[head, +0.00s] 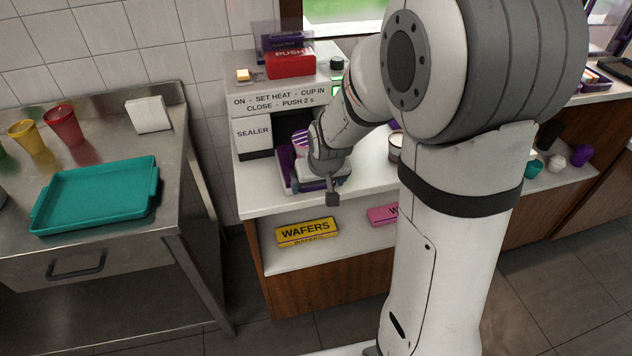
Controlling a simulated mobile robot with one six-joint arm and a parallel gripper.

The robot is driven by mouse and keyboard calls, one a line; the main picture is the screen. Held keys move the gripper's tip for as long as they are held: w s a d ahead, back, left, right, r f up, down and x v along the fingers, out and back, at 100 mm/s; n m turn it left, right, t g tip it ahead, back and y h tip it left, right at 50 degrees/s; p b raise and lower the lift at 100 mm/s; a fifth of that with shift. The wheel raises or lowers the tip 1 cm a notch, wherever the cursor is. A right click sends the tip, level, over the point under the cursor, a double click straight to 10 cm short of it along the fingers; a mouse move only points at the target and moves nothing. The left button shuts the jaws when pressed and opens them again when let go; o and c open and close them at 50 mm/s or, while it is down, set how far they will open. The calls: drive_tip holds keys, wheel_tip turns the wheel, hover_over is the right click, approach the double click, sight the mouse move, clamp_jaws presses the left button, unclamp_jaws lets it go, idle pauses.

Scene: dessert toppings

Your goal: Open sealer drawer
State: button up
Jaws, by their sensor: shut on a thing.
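The sealer (253,134) is a white machine at the back left of the white counter, with a SEALER label, printed steps and a red PUSH block (290,64) on top. Its purple drawer (284,166) shows at the front, standing out from the machine's body. Part of a purple-and-white striped thing (300,139) shows above it, partly behind my wrist. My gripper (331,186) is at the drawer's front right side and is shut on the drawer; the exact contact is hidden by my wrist.
Yellow WAFERS (306,232) and pink (383,215) boxes lie on the shelf below the counter. A steel table at left holds a teal tray (95,194), coloured cups (63,125) and a white block (148,114). A floor gap separates table and counter.

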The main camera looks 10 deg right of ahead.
drive_tip(key=o, duration=1.1)
drive_tip(key=shift+d+f, duration=0.1)
drive_tip(key=shift+d, duration=0.1)
drive_tip(key=shift+a, duration=0.1)
drive_tip(key=shift+v, duration=3.9)
drive_tip(key=shift+m+g, duration=0.4)
drive_tip(key=shift+g, duration=0.5)
drive_tip(key=s+d+r, duration=0.1)
drive_tip(key=s, duration=0.4)
drive_tip(key=s+d+r, duration=0.1)
drive_tip(key=s, duration=0.5)
drive_tip(key=s+d+r, duration=0.1)
drive_tip(key=s+r, duration=0.1)
drive_tip(key=s, duration=0.4)
drive_tip(key=shift+s+d+r, duration=0.1)
drive_tip(key=shift+s+d, duration=0.05)
